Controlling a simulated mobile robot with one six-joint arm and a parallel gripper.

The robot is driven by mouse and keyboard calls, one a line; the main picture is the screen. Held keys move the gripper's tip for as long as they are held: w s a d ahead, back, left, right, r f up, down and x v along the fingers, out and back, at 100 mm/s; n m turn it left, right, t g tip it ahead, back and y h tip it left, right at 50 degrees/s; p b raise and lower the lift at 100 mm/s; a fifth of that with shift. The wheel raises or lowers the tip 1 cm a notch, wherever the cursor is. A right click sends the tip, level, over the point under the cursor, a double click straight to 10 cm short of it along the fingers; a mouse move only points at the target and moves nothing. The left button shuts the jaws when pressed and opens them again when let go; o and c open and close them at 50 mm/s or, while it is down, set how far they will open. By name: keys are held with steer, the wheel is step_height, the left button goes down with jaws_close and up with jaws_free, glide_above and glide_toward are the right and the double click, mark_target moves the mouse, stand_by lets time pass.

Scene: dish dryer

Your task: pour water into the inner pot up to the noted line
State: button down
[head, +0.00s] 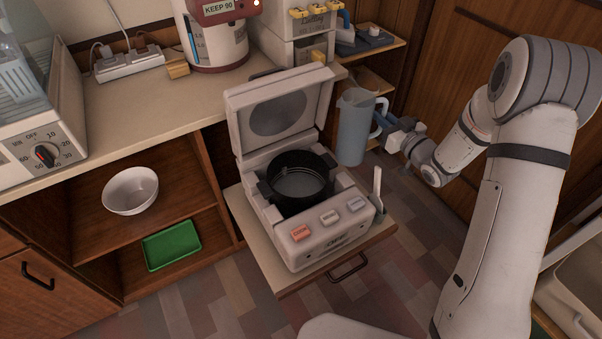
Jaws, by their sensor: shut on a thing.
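The inner pot (299,176) is black with a grey inside and sits in the open rice cooker (318,238). The cooker's lid (279,113) stands raised at the back. Marks inside the pot are too small to read, and I cannot tell whether it holds water. My gripper (385,127) is shut on the handle of a translucent blue-grey pitcher (354,128). The pitcher is upright, to the right of the open lid and beyond the pot's right rim. Its water level is not clear.
The cooker stands on a pulled-out shelf (279,283). A white paddle (377,186) stands upright at its right side. A white bowl (131,190) and green tray (171,245) are in the cabinet at left. A white dispenser (216,36) and a dish dryer (42,148) stand on the counter.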

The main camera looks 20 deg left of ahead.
mark_target(388, 104)
steer(key=shift+r, duration=0.1)
stand_by(0.3)
steer(key=shift+r+p, duration=1.45)
steer(key=shift+r, duration=1.05)
steer(key=shift+w+d+f, duration=0.1)
steer(key=shift+d+f, duration=0.1)
steer(key=shift+f, duration=0.15)
steer(key=s+d+f+m+t+h, duration=0.3)
steer(key=d+f+m+t+h, duration=0.3)
steer(key=d+f+m+h, duration=0.65)
steer(key=d+r+n+p, duration=0.2)
steer(key=d+r+p, duration=0.1)
steer(key=r+p, duration=0.9)
steer(key=h+p, duration=0.1)
steer(key=p, duration=0.1)
steer(key=shift+s+d+r+n+p, duration=0.15)
steer(key=shift+s+r+n+p, duration=0.05)
steer(key=shift+r+n+p, duration=0.2)
